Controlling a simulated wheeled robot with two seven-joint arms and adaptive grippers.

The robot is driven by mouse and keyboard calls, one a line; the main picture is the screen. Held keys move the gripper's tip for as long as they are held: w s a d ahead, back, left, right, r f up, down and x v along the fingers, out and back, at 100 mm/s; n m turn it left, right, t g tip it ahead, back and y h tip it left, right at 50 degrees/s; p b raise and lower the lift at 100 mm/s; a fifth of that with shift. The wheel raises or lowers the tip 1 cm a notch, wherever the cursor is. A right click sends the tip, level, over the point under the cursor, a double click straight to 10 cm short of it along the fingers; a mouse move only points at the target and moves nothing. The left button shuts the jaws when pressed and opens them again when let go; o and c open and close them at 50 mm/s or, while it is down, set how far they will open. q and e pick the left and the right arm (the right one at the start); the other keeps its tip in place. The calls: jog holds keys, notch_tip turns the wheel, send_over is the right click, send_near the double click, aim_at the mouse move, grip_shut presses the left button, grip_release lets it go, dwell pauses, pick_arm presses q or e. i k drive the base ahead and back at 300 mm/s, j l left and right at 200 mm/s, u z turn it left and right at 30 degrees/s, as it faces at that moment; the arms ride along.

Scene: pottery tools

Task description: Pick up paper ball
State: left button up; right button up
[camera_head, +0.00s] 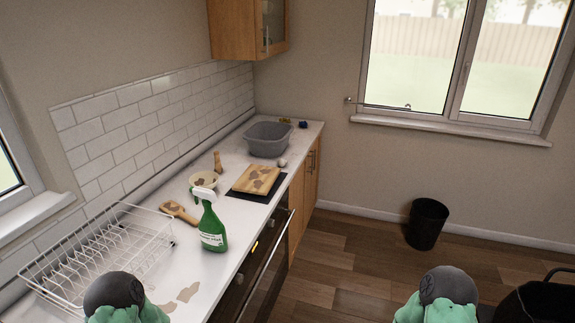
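A small whitish round thing (282,162), which looks like the paper ball, lies on the white countertop near its front edge. It is just in front of the grey basin and behind the wooden board. It is too small to make out its surface. Neither of my grippers is in view. Only green and grey parts of my two arms show at the bottom edge, far from the ball.
On the counter are a grey basin (268,139), a wooden board (257,178), a green spray bottle (212,230), a bowl (204,180), a brush (178,211) and a wire dish rack (98,255). A black bin (427,224) stands on the floor. Open floor lies right of the counter.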

aim_at(282, 163)
jog(key=i+l+z, duration=0.25)
jog(key=i+z, duration=0.2)
jog(key=i, duration=0.15)
jog(key=i+l+z, duration=0.1)
jog(key=i, duration=0.65)
jog(key=i+l+z, duration=0.1)
jog(key=i, duration=0.7)
jog(key=i+l+u, duration=0.1)
jog(key=i+u, duration=0.15)
jog(key=u, duration=0.15)
jog(key=i+l+u, duration=0.1)
jog(key=u, duration=0.35)
jog(key=i+l+u, duration=0.4)
jog(key=l+u, duration=0.15)
jog(key=u, duration=0.3)
jog(key=i, duration=0.05)
